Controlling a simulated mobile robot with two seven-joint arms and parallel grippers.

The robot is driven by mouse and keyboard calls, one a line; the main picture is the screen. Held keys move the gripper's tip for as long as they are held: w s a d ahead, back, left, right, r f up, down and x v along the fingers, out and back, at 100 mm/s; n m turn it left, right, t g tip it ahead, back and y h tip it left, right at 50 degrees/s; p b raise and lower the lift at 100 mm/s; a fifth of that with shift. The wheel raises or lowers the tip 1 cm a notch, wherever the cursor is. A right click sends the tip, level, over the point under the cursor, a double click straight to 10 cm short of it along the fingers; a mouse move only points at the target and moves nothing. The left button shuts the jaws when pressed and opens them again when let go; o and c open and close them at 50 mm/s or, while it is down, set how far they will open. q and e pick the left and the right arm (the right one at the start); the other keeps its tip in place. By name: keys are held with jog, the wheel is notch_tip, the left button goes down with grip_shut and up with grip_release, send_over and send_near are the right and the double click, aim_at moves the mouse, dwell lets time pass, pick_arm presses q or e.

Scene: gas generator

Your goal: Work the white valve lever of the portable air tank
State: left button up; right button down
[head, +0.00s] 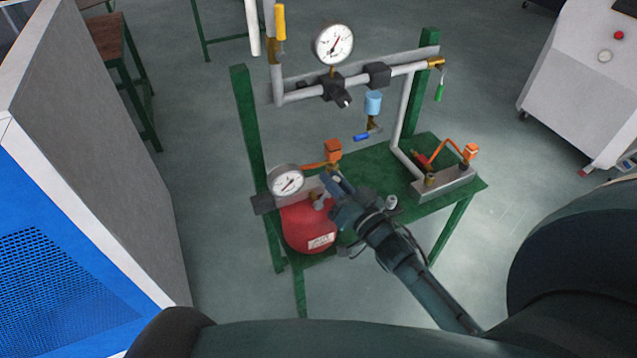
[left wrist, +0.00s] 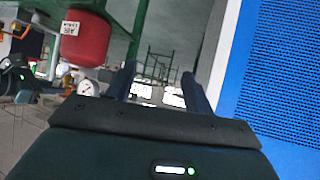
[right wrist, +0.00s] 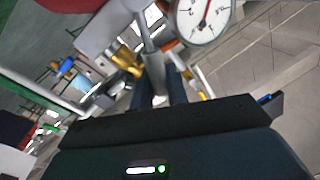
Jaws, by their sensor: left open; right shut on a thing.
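The red air tank (head: 308,230) sits at the left end of the green stand, with a round gauge (head: 287,181) above it. My right gripper (head: 333,190) is at the tank's upper right side, beside the valve. In the right wrist view the white-grey valve lever (right wrist: 152,62) runs down between the fingers, and the gripper is shut on it. Its gripped end is partly hidden by the fingers. My left gripper (left wrist: 160,88) is open and empty in the left wrist view, with the red tank (left wrist: 80,38) off to its upper left.
The green stand (head: 395,222) carries grey pipes, a larger gauge (head: 333,44), and a metal block (head: 442,188) with orange fittings at right. A blue and grey cabinet (head: 75,240) stands close on the left. A white machine (head: 580,80) is at the far right. Floor between is clear.

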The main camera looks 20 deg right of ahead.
aim_at(338, 171)
jog(key=d+m, duration=0.1)
jog(key=f+m, duration=0.1)
jog(key=m, duration=0.1)
jog(key=d+f+m, duration=0.1)
jog(key=m, duration=0.1)
jog(key=shift+d+t+h+b, duration=0.35)
jog(key=shift+t+h+b, duration=0.05)
jog(key=f+m, duration=0.1)
jog(key=d+m+b, duration=0.1)
jog(key=m, duration=0.1)
jog(key=shift+f+h, duration=0.35)
jog(key=shift+h, duration=0.05)
jog(key=shift+d+f+m+t+b, duration=0.15)
jog(key=shift+f+m+t+b, duration=0.2)
jog(key=shift+m, duration=0.45)
pick_arm(q)
jog(key=f+b, duration=0.1)
jog(key=d+f+b, duration=0.1)
jog(key=shift+w+d+t+h+b, duration=0.2)
jog(key=shift+t+h+b, duration=0.1)
jog(key=shift+h+b, duration=0.1)
pick_arm(e)
jog(key=f+m, duration=0.1)
jog(key=m, duration=0.1)
jog(key=f+m+h, duration=0.1)
jog(key=m, duration=0.1)
jog(key=f+m+h, duration=0.1)
jog(key=shift+d+m, duration=0.3)
jog(key=shift+m, duration=0.1)
